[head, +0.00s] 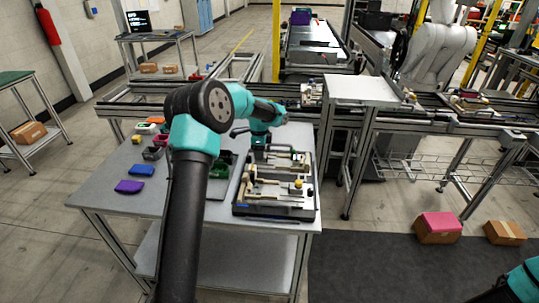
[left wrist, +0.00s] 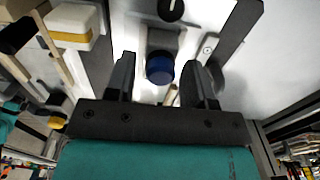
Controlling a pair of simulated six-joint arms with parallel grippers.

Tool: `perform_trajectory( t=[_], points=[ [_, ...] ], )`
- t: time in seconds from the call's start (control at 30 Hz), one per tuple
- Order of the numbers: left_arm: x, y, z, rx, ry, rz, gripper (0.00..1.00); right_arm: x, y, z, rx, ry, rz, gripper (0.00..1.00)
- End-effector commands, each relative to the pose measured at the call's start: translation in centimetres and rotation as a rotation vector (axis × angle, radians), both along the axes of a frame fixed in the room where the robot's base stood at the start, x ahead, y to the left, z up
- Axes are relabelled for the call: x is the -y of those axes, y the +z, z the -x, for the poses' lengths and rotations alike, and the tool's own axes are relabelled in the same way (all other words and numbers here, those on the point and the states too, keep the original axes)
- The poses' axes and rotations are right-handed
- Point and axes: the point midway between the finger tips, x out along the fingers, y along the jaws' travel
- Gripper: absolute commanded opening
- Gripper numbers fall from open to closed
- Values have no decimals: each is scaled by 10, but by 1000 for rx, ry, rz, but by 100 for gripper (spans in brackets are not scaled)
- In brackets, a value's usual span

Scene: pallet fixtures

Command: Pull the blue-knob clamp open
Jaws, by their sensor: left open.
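The blue knob (left wrist: 160,68) of the clamp shows in the left wrist view, between the two dark fingers of my left gripper (left wrist: 162,76). The fingers are open, one on each side of the knob, with visible gaps; I cannot tell their exact depth relative to it. In the head view my left wrist (head: 262,138) is over the far part of the pallet fixture (head: 276,211), and I cannot make out the blue knob there. My right gripper is out of view; only a piece of my right arm shows at the lower right corner.
A yellow knob (head: 298,184) stands on the nearer part of the fixture. A white block with a yellow band (left wrist: 75,38) is left of the fingers in the wrist view. Coloured pieces, including a blue one (head: 141,170) and a purple one (head: 129,187), lie on the table's left side.

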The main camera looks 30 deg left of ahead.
Motion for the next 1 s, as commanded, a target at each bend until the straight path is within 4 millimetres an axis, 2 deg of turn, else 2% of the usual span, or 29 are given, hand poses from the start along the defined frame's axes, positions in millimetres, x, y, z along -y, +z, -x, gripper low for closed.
perform_trajectory(
  t=[1.0],
  points=[
    [0, 63, 0, 1, -1, 1, 49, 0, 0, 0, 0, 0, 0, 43]
  ],
)
